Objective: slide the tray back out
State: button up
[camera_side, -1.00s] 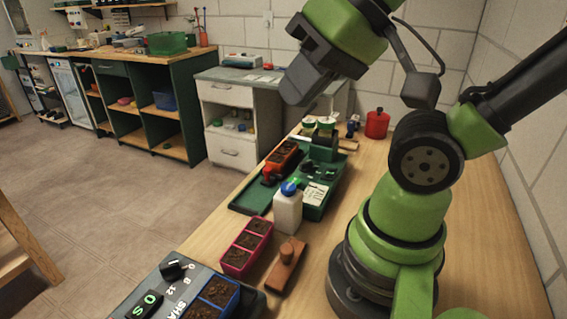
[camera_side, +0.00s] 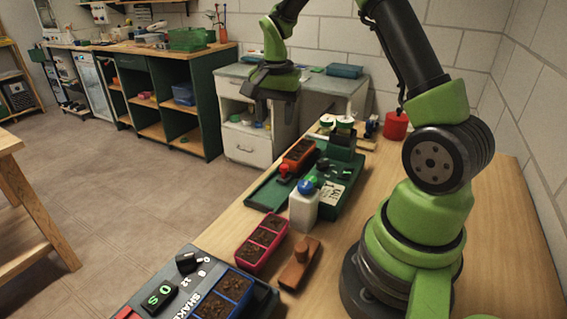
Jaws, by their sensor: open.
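A red-orange tray of dark soil (camera_side: 299,155) sits on a green machine (camera_side: 267,196), at its far left side, with a red knob at its near end. A pink tray with several soil cells (camera_side: 262,243) lies on the bench nearer the camera. A blue tray of soil (camera_side: 228,293) sits on a dark shaker unit at the front. My gripper (camera_side: 276,112) is open, empty and pointing down. It is in the air beyond and above the red-orange tray, apart from all trays. Its exact height and distance are hard to tell.
A white bottle with a blue cap (camera_side: 304,208) stands against the near side of the green machine. A brown wooden block with a knob (camera_side: 299,264) lies beside the pink tray. A red canister (camera_side: 396,126) and jars (camera_side: 345,124) stand at the back.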

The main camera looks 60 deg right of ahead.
jog(key=m+g, duration=0.1)
send_near(284, 166)
notch_tip(284, 166, down, 9)
jog(key=shift+s+d+f, duration=0.1)
jog(key=shift+s+d, duration=0.05)
jog(key=shift+c, duration=0.3)
